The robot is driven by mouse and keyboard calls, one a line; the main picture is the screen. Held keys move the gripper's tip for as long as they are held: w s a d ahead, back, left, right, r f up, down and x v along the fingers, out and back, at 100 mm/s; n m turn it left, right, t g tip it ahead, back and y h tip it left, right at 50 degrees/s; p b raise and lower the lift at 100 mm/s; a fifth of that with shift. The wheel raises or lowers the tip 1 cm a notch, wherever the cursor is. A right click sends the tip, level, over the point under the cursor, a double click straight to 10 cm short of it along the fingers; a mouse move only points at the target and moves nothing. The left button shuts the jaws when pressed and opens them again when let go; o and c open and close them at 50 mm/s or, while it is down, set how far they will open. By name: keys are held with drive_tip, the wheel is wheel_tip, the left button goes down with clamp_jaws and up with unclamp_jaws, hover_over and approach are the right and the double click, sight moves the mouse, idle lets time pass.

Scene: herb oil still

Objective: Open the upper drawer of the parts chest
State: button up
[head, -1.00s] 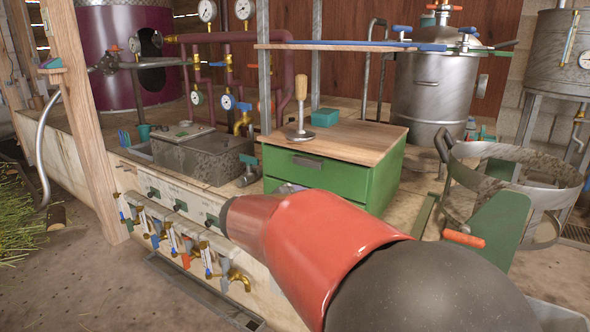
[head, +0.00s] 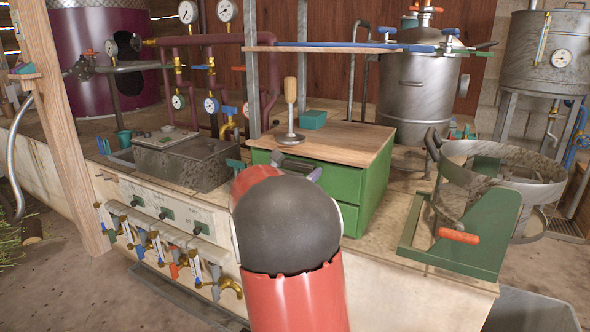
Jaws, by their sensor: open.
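The green parts chest (head: 374,190) with a wooden top stands on the bench in the middle of the head view. Its upper drawer (head: 261,157) shows only as a strip of green front under the top, and it looks shut. My red and black arm covers most of the chest's front, including nearly all of the lower part. My gripper (head: 297,166) shows only as small grey finger parts above the black joint, open, close to the upper drawer's front by its handle. Whether the fingers touch the handle or lie around it is hidden.
A metal stamp with a wooden grip (head: 290,110) and a teal block (head: 313,120) stand on the chest. A shelf (head: 330,48) hangs above it. Valves (head: 165,245) line the bench front.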

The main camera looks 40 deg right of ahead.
drive_tip(key=shift+d, duration=0.15)
drive_tip(key=c, duration=1.3)
drive_tip(key=b+v, duration=0.1)
drive_tip(key=v, duration=1.6)
drive_tip(key=shift+s+f, duration=0.1)
drive_tip(key=o, duration=1.3)
drive_tip(key=shift+a, duration=0.25)
